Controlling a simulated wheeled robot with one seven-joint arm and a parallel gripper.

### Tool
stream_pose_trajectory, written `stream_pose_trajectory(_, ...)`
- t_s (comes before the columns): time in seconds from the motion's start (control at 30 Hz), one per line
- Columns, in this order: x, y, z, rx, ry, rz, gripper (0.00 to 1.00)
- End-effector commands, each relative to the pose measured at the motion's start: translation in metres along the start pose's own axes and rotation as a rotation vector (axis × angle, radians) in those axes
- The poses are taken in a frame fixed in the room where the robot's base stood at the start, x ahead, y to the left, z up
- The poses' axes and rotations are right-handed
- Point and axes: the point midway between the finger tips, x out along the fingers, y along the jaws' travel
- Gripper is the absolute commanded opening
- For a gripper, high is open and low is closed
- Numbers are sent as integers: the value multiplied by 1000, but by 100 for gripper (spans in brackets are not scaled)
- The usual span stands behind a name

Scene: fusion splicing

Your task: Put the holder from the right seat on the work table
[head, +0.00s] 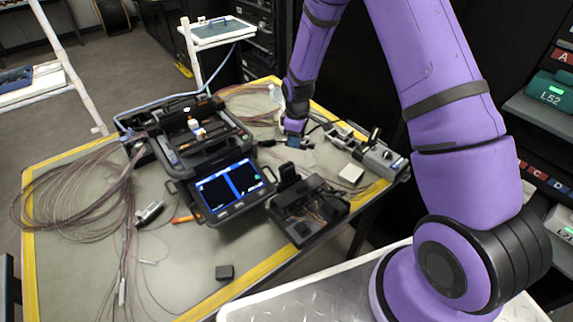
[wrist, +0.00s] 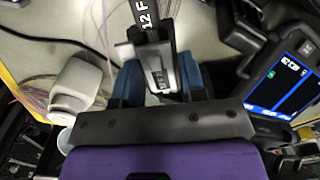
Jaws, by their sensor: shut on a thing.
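My gripper (wrist: 160,82) is shut on the holder (wrist: 153,62), a small silver metal piece between the two blue finger pads in the wrist view. A black strip marked "12 F" runs up from the holder to the top of the picture. In the head view my gripper (head: 294,136) is low over the far right part of the work table (head: 165,255), beside the splicer (head: 205,145). The holder is too small there to tell apart from the fingers. Whether it touches the table is unclear. The splicer's right seat cannot be made out.
The splicer's lit screen (head: 230,188) faces the front. A black tool (head: 308,208) stands right of it, and a grey device (head: 380,158) sits near the table's right edge. A white pad (head: 351,173) lies nearby. Looped fibres (head: 75,195) cover the left; the front middle is mostly clear.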

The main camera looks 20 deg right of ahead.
Motion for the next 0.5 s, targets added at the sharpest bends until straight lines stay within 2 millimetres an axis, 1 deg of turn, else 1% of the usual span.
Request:
stream_pose_trajectory(0.1,0,0,-11,-222,2,1,11)
stream_pose_trajectory(0.3,1,-2,-29,-600,1,3,11)
stream_pose_trajectory(0.4,0,-2,-36,-754,0,6,11)
stream_pose_trajectory(0.5,0,-2,-41,-867,0,8,11)
